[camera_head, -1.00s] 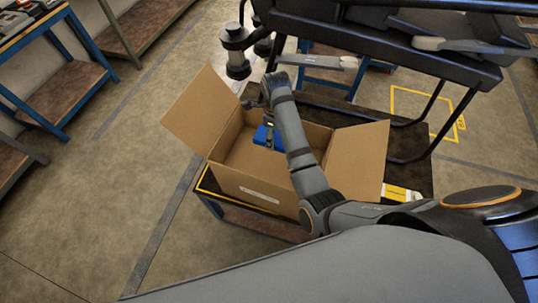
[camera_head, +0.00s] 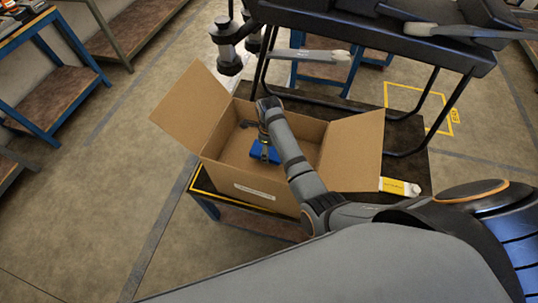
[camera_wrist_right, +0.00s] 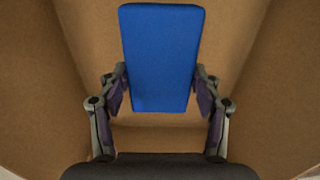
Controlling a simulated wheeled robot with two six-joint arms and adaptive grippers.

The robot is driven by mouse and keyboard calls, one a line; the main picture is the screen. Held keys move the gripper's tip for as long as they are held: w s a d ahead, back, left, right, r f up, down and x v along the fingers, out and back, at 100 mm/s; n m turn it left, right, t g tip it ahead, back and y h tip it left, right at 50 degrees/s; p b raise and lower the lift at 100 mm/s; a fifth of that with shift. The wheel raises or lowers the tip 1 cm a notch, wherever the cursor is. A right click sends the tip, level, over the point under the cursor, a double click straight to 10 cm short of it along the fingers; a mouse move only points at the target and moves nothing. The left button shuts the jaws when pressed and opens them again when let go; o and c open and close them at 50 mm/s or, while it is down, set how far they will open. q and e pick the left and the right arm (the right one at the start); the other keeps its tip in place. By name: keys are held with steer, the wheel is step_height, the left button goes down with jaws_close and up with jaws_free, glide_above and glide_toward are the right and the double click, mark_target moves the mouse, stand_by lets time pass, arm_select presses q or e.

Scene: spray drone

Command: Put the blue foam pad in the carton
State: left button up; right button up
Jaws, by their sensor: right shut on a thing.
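The blue foam pad (camera_head: 263,153) is inside the open cardboard carton (camera_head: 243,183), below its rim. My right gripper (camera_head: 264,141) reaches down into the carton and is shut on the pad. In the right wrist view the pad (camera_wrist_right: 160,58) is held between the two fingers (camera_wrist_right: 160,92), with the carton's brown walls around it. Whether the pad touches the carton floor cannot be told. My left gripper is not in view.
The carton stands on a low dark table with a yellow-edged top (camera_head: 205,186), its side flaps spread out. A yellow and white box (camera_head: 400,187) lies right of it. The dark drone frame (camera_head: 380,35) stands close behind, with arms overhanging near the carton.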

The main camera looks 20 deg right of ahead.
steer(key=shift+f, duration=2.05)
steer(key=shift+f, duration=0.1)
steer(key=o, duration=0.7)
steer(key=shift+o, duration=0.2)
step_height(320, 180, up, 12)
steer(key=shift+r+b, duration=0.15)
steer(key=shift+b, duration=0.25)
